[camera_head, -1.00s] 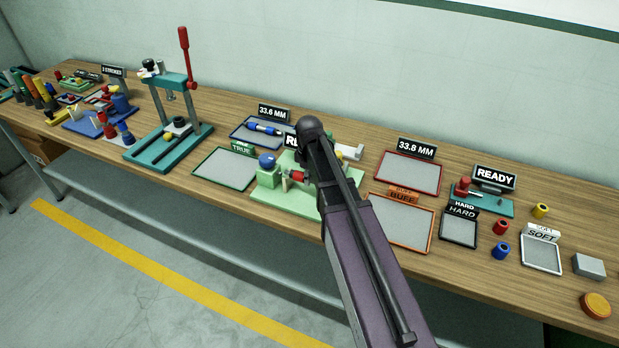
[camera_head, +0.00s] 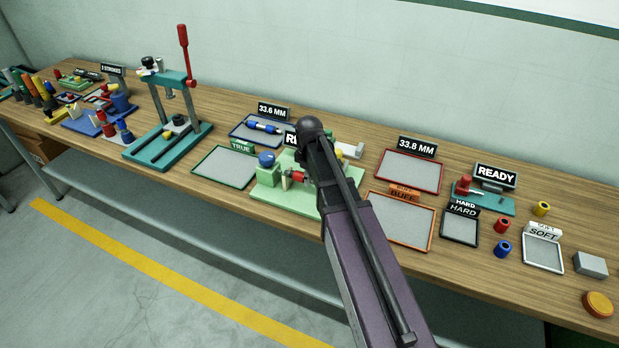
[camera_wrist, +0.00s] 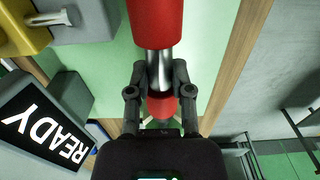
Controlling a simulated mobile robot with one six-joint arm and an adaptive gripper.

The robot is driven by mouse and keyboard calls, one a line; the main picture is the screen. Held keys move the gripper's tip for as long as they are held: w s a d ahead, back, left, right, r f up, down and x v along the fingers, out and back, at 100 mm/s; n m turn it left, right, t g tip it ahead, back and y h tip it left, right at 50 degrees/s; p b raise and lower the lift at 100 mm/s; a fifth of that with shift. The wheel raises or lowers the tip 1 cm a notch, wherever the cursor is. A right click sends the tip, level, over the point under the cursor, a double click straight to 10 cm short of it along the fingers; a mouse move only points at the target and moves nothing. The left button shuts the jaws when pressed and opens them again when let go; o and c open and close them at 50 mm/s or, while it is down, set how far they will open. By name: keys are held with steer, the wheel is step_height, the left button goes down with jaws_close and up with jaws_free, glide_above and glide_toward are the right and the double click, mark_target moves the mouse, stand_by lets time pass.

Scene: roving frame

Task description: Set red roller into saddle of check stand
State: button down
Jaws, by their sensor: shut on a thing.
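The red roller (camera_wrist: 155,22) has red sections with a bare silver neck between them. My gripper (camera_wrist: 158,88) is shut around this neck in the wrist view, one finger on each side. In the head view, a red end of the roller (camera_head: 297,177) shows left of my arm, low over the light green check stand (camera_head: 268,199). The stand has a blue knob on a green block at its left. My arm hides my gripper and much of the stand in the head view. I cannot tell whether the roller touches the saddle.
A READY sign (camera_wrist: 45,122) stands close to my gripper in the wrist view. The green-edged TRUE tray (camera_head: 224,168) is left of the stand, and the orange BUFF tray (camera_head: 401,221) is right. The 33.6 MM tray (camera_head: 240,137) behind holds a blue roller (camera_head: 264,127).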

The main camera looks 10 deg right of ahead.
steer(key=shift+f, duration=0.35)
steer(key=shift+c, duration=2.2)
jaws_free()
steer(key=o, duration=0.4)
steer(key=shift+o, duration=0.2)
steer(key=shift+r, duration=0.2)
